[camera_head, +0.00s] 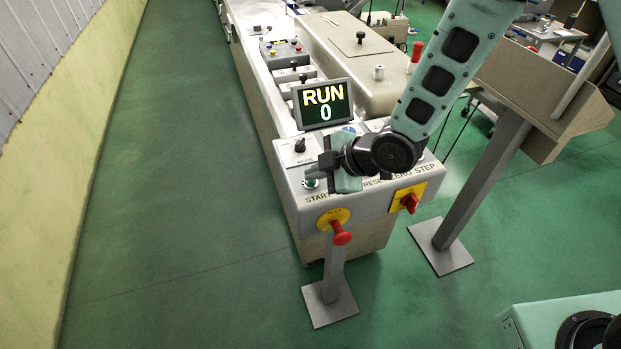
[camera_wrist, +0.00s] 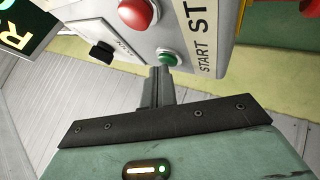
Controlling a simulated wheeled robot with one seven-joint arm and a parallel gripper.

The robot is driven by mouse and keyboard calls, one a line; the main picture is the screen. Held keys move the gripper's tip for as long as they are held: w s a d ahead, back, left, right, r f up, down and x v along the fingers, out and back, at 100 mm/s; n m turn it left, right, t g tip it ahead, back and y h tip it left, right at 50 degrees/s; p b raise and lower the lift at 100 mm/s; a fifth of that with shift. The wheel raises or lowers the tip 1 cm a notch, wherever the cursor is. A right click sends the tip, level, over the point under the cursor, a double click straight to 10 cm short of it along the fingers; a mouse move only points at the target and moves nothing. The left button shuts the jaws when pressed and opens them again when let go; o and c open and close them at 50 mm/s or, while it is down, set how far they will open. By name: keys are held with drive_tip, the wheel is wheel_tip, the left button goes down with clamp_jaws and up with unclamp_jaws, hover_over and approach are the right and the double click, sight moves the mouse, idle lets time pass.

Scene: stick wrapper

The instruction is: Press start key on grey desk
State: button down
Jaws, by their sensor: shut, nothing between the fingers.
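The grey desk (camera_head: 345,205) is the sloped control panel at the near end of the machine. Its green start key (camera_head: 310,183) sits at the panel's left front corner, above the word START. My gripper (camera_head: 319,172) is over that corner with its fingers shut and empty. In the wrist view the green key (camera_wrist: 168,57) shows just beyond my shut fingertips (camera_wrist: 161,72). The tips look very close to it, and I cannot tell whether they touch. The display (camera_head: 323,104) on the desk reads RUN and 0.
A black selector knob (camera_head: 299,145) stands behind the key. The wrist view shows a red button (camera_wrist: 138,13) beside the green one. A red knob on a yellow plate (camera_head: 411,203) and a red-ended yellow stop (camera_head: 341,236) are on the front. Green floor lies open to the left.

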drive_tip(key=shift+r+p, duration=0.5)
drive_tip(key=shift+r, duration=0.35)
wheel_tip(320, 180, up, 5)
drive_tip(key=p, duration=0.3)
idle(0.3)
idle(0.7)
drive_tip(key=s+d+r+m+g+h+b, duration=0.1)
drive_tip(key=s+d+m+g+h+b, duration=0.1)
drive_tip(key=s, duration=1)
drive_tip(key=s+d+r+m+g+h+b, duration=0.2)
drive_tip(key=s+d+m+h+b, duration=0.3)
drive_tip(key=s+d+m, duration=0.3)
drive_tip(key=s+m+b, duration=0.1)
drive_tip(key=s+m, duration=0.1)
drive_tip(key=s, duration=0.1)
drive_tip(key=shift+s+d+r+m+g, duration=0.15)
drive_tip(key=shift+s+d+m+g, duration=0.2)
drive_tip(key=shift+d+m+g, duration=0.05)
